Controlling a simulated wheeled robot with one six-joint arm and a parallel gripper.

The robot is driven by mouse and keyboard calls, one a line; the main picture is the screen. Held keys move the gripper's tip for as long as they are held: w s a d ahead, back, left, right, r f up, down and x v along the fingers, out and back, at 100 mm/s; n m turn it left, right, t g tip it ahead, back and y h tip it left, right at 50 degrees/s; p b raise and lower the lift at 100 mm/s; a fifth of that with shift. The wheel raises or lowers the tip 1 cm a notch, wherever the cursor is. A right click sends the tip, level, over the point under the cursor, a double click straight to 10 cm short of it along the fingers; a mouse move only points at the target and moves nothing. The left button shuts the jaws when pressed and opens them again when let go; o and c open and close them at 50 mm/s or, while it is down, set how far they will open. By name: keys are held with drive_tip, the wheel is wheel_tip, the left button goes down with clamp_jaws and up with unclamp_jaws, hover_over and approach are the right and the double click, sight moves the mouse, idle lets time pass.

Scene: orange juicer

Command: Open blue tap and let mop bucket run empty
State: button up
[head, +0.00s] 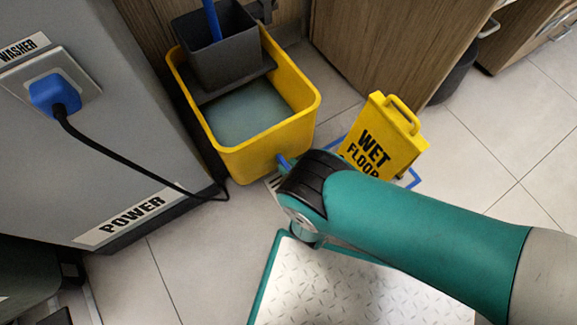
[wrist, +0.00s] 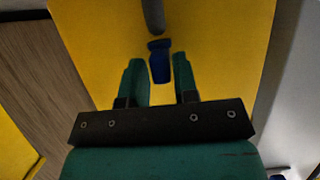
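The yellow mop bucket (head: 268,150) stands on the tiled floor in the head view, with grey-blue water (head: 248,110) inside. The blue tap (head: 283,162) shows at its lower front, partly covered by my arm. In the wrist view the blue tap (wrist: 159,62) stands out against the yellow bucket wall (wrist: 225,40). My gripper (wrist: 160,78) is open, one green finger on each side of the tap. A gap shows between the tap and the left finger; the right finger is very close, and I cannot tell whether it touches. In the head view my fingers are hidden.
A grey wringer (head: 225,62) with a blue handle (head: 211,20) sits in the bucket. A yellow wet-floor sign (head: 385,140) stands to the right. A black cable (head: 120,160) runs from the blue plug (head: 55,95). A patterned metal plate (head: 340,295) lies in front.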

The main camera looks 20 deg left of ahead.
drive_tip(key=p+v, duration=0.7)
drive_tip(key=shift+d, duration=0.15)
drive_tip(key=shift+s+r, duration=0.1)
drive_tip(key=shift+r, duration=0.05)
idle(0.5)
